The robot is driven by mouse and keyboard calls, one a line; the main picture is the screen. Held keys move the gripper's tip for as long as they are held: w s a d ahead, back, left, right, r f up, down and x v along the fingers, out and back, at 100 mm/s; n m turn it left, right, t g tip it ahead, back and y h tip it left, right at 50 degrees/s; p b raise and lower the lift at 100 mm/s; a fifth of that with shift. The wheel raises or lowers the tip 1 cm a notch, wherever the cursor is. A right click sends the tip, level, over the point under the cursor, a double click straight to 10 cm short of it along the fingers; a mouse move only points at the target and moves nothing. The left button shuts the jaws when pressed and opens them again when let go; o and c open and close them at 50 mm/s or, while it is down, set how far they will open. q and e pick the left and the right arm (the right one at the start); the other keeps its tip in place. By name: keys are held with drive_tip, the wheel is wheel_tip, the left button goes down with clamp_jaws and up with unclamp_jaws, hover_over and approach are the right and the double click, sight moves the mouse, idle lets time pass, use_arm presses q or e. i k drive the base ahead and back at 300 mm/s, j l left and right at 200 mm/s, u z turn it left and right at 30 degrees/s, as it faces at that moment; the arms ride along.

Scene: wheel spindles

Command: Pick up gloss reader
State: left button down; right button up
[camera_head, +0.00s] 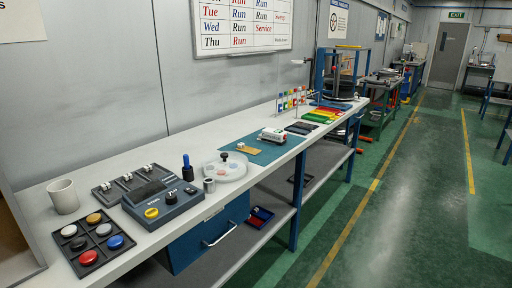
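A small white block-shaped device with a dark lower edge (272,135) rests on a teal mat (252,147) on the long grey bench. It may be the gloss reader; it is too small to read any label. A larger blue-grey box with a yellow knob and a dark panel (163,203) sits nearer, on the left part of the bench. Neither of my grippers is in view.
The bench (122,163) also holds a white cup (63,196), a black tray of coloured discs (70,262), a clear round dish with a black knob (239,169) and a tan block (248,150). The green floor (378,221) right of the bench is clear.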

sight(269, 134)
drive_tip(key=i+l+z, duration=0.3)
drive_tip(key=i, duration=0.35)
drive_tip(key=i+l+z, duration=0.25)
drive_tip(key=i, duration=0.4)
drive_tip(key=i+z, duration=0.3)
drive_tip(key=i, duration=0.4)
drive_tip(key=i+u, duration=0.35)
drive_tip(key=i+l+u, duration=0.2)
drive_tip(key=u, duration=0.2)
drive_tip(key=i+l+u, duration=0.35)
drive_tip(key=i+j, duration=0.05)
drive_tip(key=j, duration=0.05)
